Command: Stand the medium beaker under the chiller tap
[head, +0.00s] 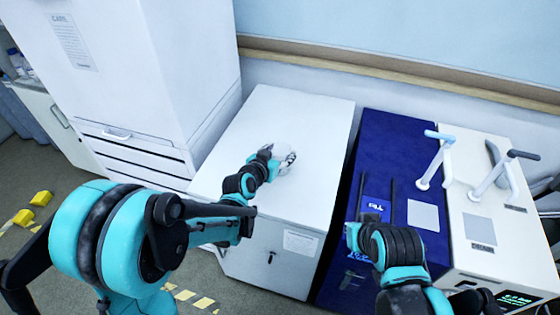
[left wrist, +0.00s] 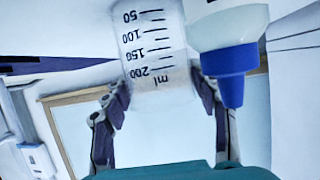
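A clear beaker (left wrist: 158,50) with black marks up to 200 ml fills the middle of the left wrist view. My left gripper (left wrist: 158,85) has a finger against each side of it. In the head view my left gripper (head: 284,158) is low over the white cabinet top, with whitish shapes at its fingers; whether the beaker touches the top is unclear. Two taps stand on the machine at right: one with a light-blue handle (head: 437,160), one with a dark handle (head: 495,177). My right gripper (head: 377,200) is open and empty over the blue panel.
A white bottle with a blue cap (left wrist: 231,75) is close beside the beaker. The white cabinet top (head: 295,110) is otherwise mostly clear. Pale square plates (head: 423,215) and (head: 480,229) lie before the taps. A tall white unit (head: 140,70) stands left.

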